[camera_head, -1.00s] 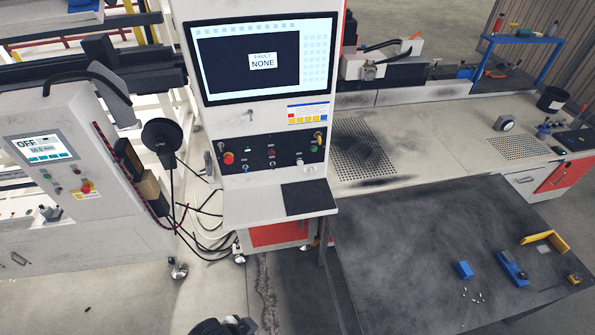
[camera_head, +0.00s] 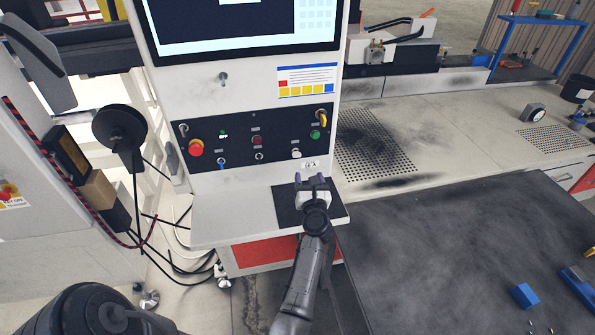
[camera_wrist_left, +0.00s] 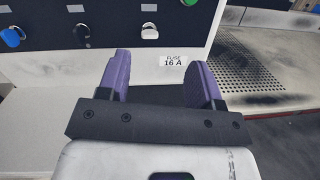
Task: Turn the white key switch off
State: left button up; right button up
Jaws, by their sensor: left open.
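The white key switch (camera_head: 296,153) is on the lower right of the black control panel (camera_head: 240,141), below the green button. It also shows in the left wrist view (camera_wrist_left: 150,32) at the panel's lower edge, ahead of my fingers. Its exact turn angle is too small to tell. My left gripper (camera_head: 311,179) is open and empty, over the dark pad on the console shelf, below and slightly right of the switch and apart from it. Its purple fingers also show in the left wrist view (camera_wrist_left: 163,72). My right gripper is not in view.
A red emergency button (camera_head: 196,148), a blue key switch (camera_head: 221,161), a metallic switch (camera_head: 258,156), a green button (camera_head: 315,134) and a yellow handle (camera_head: 321,117) share the panel. The shelf (camera_head: 233,221) juts out underneath.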

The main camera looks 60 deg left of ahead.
aim_at(297, 156)
pick_arm(q)
jog(key=shift+w+a+f+n+g+b, duration=0.45)
jog(key=shift+w+a, duration=0.35)
jog(key=shift+a, duration=1.5)
jog(key=shift+w+a+f+n+g+b, duration=0.2)
jog(key=shift+w+a+f+n, duration=0.4)
jog(key=shift+a, duration=1.7)
jog(key=shift+w+a+f+n+g+b, duration=0.35)
jog(key=shift+w+a, duration=0.6)
jog(key=shift+a, duration=1.35)
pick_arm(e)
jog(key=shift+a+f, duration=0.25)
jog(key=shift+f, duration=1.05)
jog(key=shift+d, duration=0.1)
pick_arm(q)
jog(key=shift+c, duration=0.5)
jog(key=c, duration=0.8)
jog(key=shift+c, duration=0.2)
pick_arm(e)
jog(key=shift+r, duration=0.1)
